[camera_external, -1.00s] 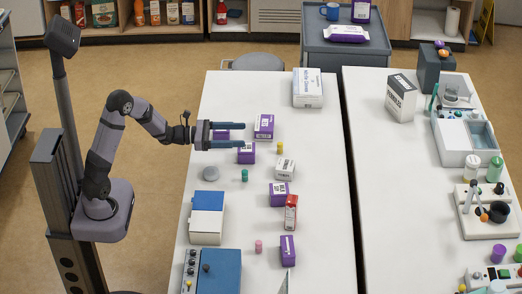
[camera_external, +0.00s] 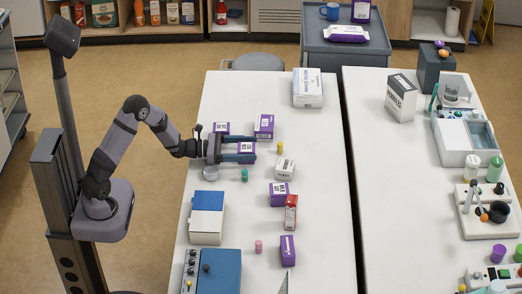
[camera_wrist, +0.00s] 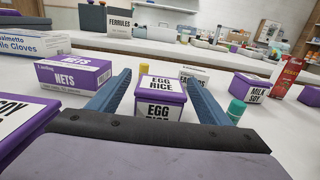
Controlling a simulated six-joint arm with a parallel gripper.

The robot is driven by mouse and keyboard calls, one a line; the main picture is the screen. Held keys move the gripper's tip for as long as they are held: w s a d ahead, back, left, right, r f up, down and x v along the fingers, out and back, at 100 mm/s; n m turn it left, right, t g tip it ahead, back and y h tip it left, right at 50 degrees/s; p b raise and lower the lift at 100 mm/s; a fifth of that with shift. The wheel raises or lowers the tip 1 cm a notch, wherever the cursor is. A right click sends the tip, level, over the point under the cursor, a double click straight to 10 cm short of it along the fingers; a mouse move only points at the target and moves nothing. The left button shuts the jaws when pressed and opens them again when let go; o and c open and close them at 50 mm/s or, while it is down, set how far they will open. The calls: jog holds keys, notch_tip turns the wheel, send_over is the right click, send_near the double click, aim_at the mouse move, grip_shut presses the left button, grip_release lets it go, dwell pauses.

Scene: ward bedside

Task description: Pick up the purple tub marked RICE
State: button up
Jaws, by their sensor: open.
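A purple tub (camera_external: 246,147) with a white label stands on the white table. In the wrist view its label reads EGG RICE on the lid and front (camera_wrist: 160,98). My gripper (camera_external: 252,148) is open and low, with one finger on each side of this tub. In the wrist view the gripper (camera_wrist: 157,76) shows the tub between its fingers, with small visible gaps. The lower part of the tub's front is hidden behind my gripper body. Another purple tub (camera_wrist: 18,120), its label ending in SOY, stands close on the left. A purple MILK SOY tub (camera_wrist: 250,88) stands to the right.
A purple NETS box (camera_wrist: 75,76) lies beyond the left finger. A green-capped bottle (camera_wrist: 236,110) stands just outside the right finger. A red carton (camera_external: 291,213) is farther right.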

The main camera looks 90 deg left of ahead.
jog(key=shift+w, duration=1.8)
jog(key=shift+c, duration=0.4)
jog(key=c, duration=1.2)
jog(key=shift+r, duration=0.15)
notch_tip(320, 180, up, 10)
jog(key=shift+f, duration=0.1)
